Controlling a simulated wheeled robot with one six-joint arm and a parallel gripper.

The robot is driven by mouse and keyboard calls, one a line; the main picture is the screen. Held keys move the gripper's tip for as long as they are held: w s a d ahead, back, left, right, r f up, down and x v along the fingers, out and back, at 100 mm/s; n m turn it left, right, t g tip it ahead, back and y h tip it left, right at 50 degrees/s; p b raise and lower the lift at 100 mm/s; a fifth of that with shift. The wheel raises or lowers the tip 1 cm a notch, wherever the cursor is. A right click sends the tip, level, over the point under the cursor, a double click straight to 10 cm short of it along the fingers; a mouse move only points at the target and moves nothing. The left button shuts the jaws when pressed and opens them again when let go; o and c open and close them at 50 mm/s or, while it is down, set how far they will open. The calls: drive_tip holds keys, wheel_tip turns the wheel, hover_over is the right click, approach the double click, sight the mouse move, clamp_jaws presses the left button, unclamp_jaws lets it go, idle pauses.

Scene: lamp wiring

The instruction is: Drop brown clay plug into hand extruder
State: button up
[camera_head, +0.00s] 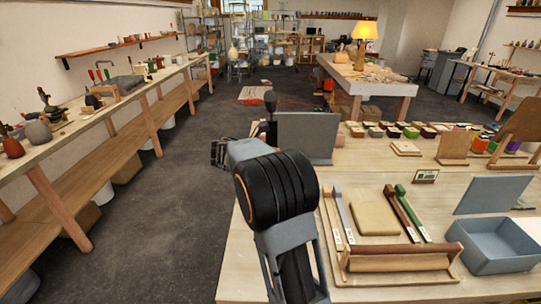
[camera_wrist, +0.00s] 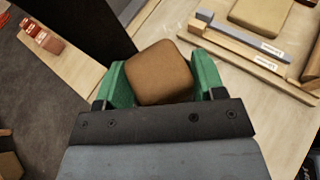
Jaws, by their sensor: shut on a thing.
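The brown clay plug (camera_wrist: 160,73) is a rounded block held between the two green fingers of my gripper (camera_wrist: 163,78) in the wrist view. It is tilted a little, and its upper part sticks out past the fingertips. In the head view my forearm reaches forward over the table's left edge, and the plug cannot be made out there. I cannot pick out the hand extruder with certainty. A dark knob on a stem (camera_head: 270,101) rises behind a grey upright panel (camera_head: 307,137), and its lower part is hidden.
On the table, a wooden tray (camera_head: 400,262) holds rollers and a clay slab (camera_head: 374,212). A blue-grey bin (camera_head: 492,246) stands at the right. Colour blocks line the back. Open floor (camera_head: 170,215) lies left of the table, then a long workbench (camera_head: 105,112).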

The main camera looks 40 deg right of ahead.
drive_tip(key=shift+s+f, duration=0.1)
drive_tip(key=shift+f, duration=0.4)
drive_tip(key=o, duration=1.2)
drive_tip(key=shift+f, duration=0.1)
drive_tip(key=shift+c, duration=0.2)
drive_tip(key=shift+o, duration=0.3)
drive_tip(key=shift+a, duration=0.25)
drive_tip(key=shift+o, duration=0.2)
drive_tip(key=r+b+v, duration=0.1)
drive_tip(key=v, duration=1.2)
drive_tip(key=shift+a+r, duration=0.15)
drive_tip(key=s+a+f+m+y, duration=0.4)
drive_tip(key=f+m+y, duration=0.2)
drive_tip(key=f+m, duration=0.3)
drive_tip(key=s+a+f+m+t+y, duration=0.1)
drive_tip(key=s+a+m+y, duration=0.2)
drive_tip(key=s, duration=0.5)
drive_tip(key=s+a+f+m+t+y, duration=0.1)
drive_tip(key=s+a+m+t+y, duration=0.1)
drive_tip(key=s+a+m+y, duration=0.2)
drive_tip(key=shift+s+a+f+m+t, duration=0.35)
drive_tip(key=shift+s+m, duration=0.85)
drive_tip(key=shift+s, duration=1.05)
